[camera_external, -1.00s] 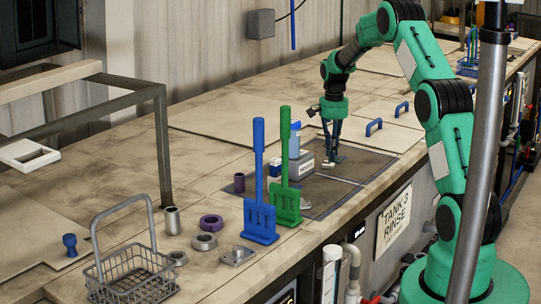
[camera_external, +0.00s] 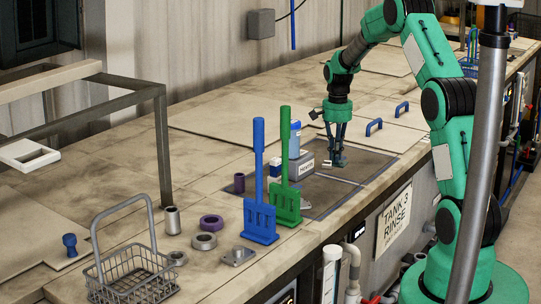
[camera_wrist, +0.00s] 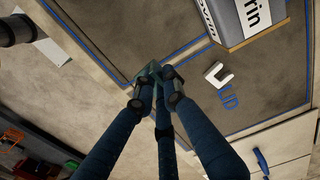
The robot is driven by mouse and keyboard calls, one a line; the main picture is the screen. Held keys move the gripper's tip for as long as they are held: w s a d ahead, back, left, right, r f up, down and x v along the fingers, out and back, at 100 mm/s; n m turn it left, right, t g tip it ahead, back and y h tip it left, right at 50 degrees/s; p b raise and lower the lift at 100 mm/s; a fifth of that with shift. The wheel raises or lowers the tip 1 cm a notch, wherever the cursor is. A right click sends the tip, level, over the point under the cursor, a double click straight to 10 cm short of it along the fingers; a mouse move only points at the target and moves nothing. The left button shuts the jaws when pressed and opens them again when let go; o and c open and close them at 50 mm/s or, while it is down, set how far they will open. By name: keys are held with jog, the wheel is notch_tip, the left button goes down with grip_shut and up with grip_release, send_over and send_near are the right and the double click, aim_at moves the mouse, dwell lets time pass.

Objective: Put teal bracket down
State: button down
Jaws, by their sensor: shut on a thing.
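My gripper (camera_external: 337,160) points down over the dark lid panel (camera_external: 352,188) of the tank marked TANK 3 RINSE. In the wrist view its fingertips (camera_wrist: 153,88) are shut on the teal bracket (camera_wrist: 148,71), a small dark teal piece partly hidden by the fingers. In the external view the teal bracket (camera_external: 342,162) shows low at the fingertips. It is close to the panel; I cannot tell whether it touches. The panel has blue lines, and the word LID shows in the wrist view.
A grey lettered box (camera_external: 306,169) stands left of my gripper, and a pale U-shaped piece (camera_wrist: 218,75) lies near it. Blue handles (camera_external: 374,127) rise from panels to the right.

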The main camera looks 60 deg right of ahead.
jog(key=s+a+m+b, duration=0.1)
jog(key=s+a+b, duration=0.1)
jog(key=s+a, duration=1.6)
jog(key=shift+s+f+m, duration=0.3)
jog(key=shift+f, duration=0.1)
jog(key=shift+w+d, duration=0.1)
jog(key=shift+d, duration=0.05)
jog(key=w+d, duration=0.2)
jog(key=w, duration=0.2)
jog(key=w+d+f, duration=0.1)
jog(key=w+d, duration=0.2)
jog(key=w, duration=0.2)
jog(key=w+d, duration=0.3)
jog(key=w, duration=0.1)
jog(key=shift+w+d+f, duration=0.2)
jog(key=shift+d+f, duration=0.05)
jog(key=shift+f, duration=0.05)
jog(key=shift+f+p, duration=0.35)
jog(key=shift+f, duration=1.4)
jog(key=shift+f, duration=0.15)
jog(key=c, duration=1.8)
grip_release()
